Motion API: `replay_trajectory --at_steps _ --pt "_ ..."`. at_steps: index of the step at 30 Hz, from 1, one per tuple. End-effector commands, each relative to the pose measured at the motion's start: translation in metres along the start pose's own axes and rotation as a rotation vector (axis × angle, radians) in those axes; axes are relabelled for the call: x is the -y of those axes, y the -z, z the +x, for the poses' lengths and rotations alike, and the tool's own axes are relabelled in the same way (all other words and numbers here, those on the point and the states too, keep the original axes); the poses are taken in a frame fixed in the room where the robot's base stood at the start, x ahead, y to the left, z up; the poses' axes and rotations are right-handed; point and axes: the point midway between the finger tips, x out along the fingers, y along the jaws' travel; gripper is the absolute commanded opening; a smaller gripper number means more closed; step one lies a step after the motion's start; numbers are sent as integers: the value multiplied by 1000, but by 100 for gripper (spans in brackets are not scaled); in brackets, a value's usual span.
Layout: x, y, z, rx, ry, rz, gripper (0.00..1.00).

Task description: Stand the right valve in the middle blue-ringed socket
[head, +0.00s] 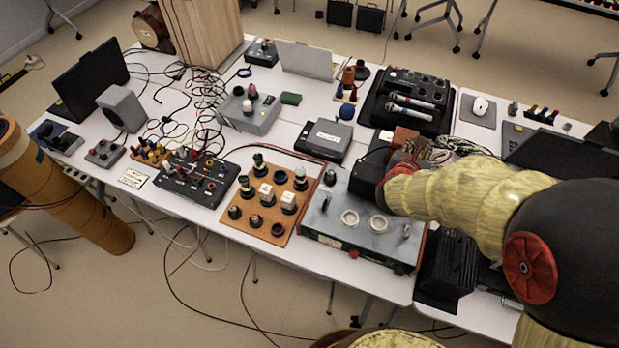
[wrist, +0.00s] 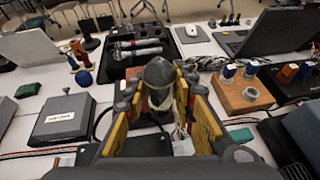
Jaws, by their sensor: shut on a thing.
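My gripper (wrist: 160,108) is shut on a valve (wrist: 159,76) with a dark grey domed top and a paler lower part, between its yellow-lined fingers. In the head view my gripper (head: 370,173) is dark and above the back right of a grey metal unit (head: 327,222); its fingertips and the valve are hidden there. An orange-brown board (head: 243,232) left of the unit carries dark valves, white cubes and several round sockets.
The unit's top has two pale rings (head: 350,218) and small upright parts. A black box (head: 323,140) and a microphone case (head: 410,104) stand behind. A black switch panel (head: 197,176) is left of the board. Cables run across the tables.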

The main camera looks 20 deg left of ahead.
Motion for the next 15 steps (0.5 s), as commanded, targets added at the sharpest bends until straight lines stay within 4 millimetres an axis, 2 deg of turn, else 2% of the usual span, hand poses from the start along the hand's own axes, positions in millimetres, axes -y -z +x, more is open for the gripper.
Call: replay_trajectory --at_steps 1,3,8,15 --pt "-22 7 -5 -1 -24 -10 0" --pt "-47 16 -12 -2 -49 -18 0" --pt "-102 35 -33 -2 -104 -36 0" --pt "-177 70 -74 -4 -183 -70 0"
